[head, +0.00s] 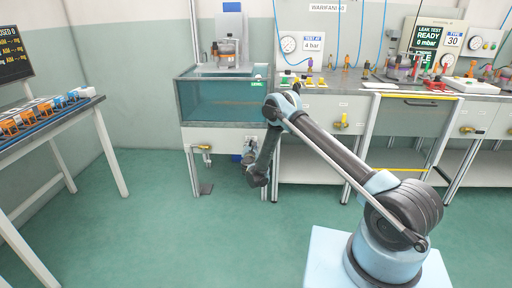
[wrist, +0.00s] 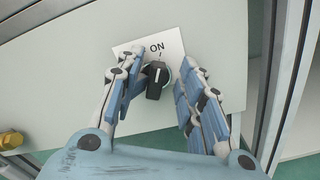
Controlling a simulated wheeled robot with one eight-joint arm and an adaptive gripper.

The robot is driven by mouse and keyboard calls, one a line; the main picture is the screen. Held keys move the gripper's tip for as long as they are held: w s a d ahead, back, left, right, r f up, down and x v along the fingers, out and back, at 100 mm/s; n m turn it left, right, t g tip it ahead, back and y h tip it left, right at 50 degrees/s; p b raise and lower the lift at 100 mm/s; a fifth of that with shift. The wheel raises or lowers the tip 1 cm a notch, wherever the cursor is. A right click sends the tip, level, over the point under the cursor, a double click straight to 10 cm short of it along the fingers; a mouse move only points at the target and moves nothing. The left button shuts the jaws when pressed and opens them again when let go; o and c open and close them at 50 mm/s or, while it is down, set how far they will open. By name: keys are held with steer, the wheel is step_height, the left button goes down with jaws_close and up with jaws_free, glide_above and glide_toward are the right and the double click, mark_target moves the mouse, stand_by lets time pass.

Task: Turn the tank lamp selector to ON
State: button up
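The tank lamp selector (wrist: 157,80) is a black knob on a pale panel in the wrist view. Its grip bar stands nearly upright, with the pale pointer line facing up toward the ON mark. A white label (wrist: 172,42) with "ON" and a tick lies behind it. My gripper (wrist: 162,72) is open, with one finger on each side of the knob. The left finger is close to the knob; I cannot tell if it touches. A gap shows at the right finger. In the head view my gripper (head: 249,160) is at the panel below the water tank (head: 222,100), and the selector is hidden.
A brass valve (wrist: 10,140) sits left of the label in the wrist view. A metal frame post (wrist: 290,80) stands at the right. In the head view, a workbench (head: 340,98) is right of the tank and a table (head: 50,130) is at left. Open green floor lies between.

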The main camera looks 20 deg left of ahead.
steer(key=shift+s, duration=0.1)
steer(key=v, duration=0.7)
steer(key=shift+s, duration=0.2)
stand_by(0.5)
steer(key=shift+f, duration=0.1)
